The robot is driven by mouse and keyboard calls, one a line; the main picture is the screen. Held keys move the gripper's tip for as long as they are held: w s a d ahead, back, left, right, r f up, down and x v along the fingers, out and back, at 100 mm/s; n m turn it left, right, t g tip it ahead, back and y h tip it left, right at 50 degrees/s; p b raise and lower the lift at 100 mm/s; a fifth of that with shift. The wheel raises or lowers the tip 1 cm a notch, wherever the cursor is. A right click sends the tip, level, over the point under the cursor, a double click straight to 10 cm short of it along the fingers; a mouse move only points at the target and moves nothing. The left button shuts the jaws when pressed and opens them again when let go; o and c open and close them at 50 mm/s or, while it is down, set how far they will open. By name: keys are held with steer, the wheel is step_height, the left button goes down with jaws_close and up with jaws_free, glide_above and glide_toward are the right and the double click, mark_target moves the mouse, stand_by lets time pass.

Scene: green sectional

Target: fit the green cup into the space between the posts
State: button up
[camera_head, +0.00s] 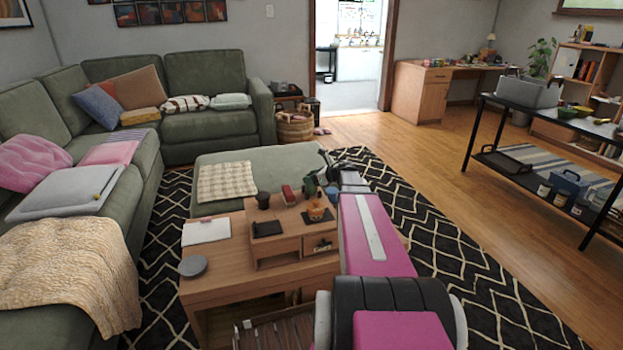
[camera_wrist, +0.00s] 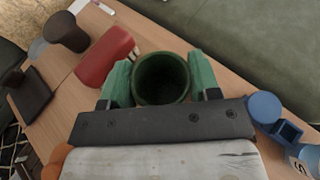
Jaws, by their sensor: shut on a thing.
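The green cup (camera_wrist: 162,78) is in the wrist view with its round open mouth facing the camera. My gripper (camera_wrist: 160,82) is shut on it, with one green finger on each side of the cup. In the head view the green cup (camera_head: 310,187) is small, over the raised wooden stand on the table, with my gripper (camera_head: 319,181) at it. Whether the cup's base touches the surface below cannot be told. I cannot make out the posts in either view.
A red object (camera_wrist: 105,57) lies close left of my gripper, with a dark brown cup (camera_wrist: 66,32) beyond it. A blue mug (camera_wrist: 265,107) is close on the right. A black tray (camera_wrist: 28,95) lies at far left. The wooden table (camera_head: 220,281) has bare room in front.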

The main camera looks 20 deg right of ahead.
steer(key=shift+f, duration=0.3)
stand_by(0.5)
steer(key=o, duration=1)
step_height(320, 180, up, 8)
stand_by(0.8)
stand_by(0.4)
